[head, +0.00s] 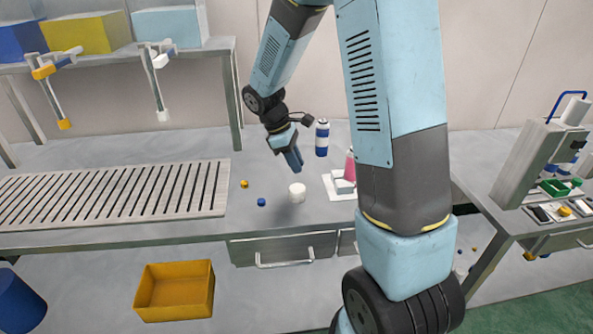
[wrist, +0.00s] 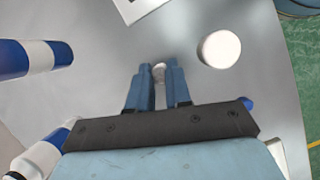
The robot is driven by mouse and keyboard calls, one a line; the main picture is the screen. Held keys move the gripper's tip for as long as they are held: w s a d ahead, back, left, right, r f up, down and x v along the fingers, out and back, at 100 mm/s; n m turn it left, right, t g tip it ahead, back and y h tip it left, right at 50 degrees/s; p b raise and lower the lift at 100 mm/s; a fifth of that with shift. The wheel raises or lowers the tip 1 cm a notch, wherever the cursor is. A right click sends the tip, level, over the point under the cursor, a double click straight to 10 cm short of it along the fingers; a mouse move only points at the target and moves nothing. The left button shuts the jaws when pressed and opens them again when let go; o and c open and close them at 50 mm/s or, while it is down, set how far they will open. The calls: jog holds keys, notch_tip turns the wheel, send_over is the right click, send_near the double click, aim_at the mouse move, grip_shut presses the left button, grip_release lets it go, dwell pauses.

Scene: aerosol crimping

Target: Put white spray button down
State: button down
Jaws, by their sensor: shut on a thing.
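My gripper (head: 295,167) hangs over the bench, pointing down, behind and just above the white round piece in the head view. In the wrist view its two blue fingers (wrist: 160,75) are close together on a small white spray button (wrist: 159,72), which shows between the tips. The head view does not show the button; the fingers hide it. I cannot tell exactly how high it is above the bench.
A white cylinder (head: 297,193) stands near the fingers, also in the wrist view (wrist: 219,48). A blue button (head: 261,202) and a yellow button (head: 244,183) lie left of it. A blue-and-white can (head: 322,138) stands behind. The slatted rack (head: 110,195) is left.

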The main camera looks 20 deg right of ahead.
aim_at(299, 180)
jog(key=shift+w+f, duration=0.3)
jog(key=shift+f, duration=1.6)
jog(key=shift+s+f, duration=0.1)
jog(key=shift+f, duration=0.15)
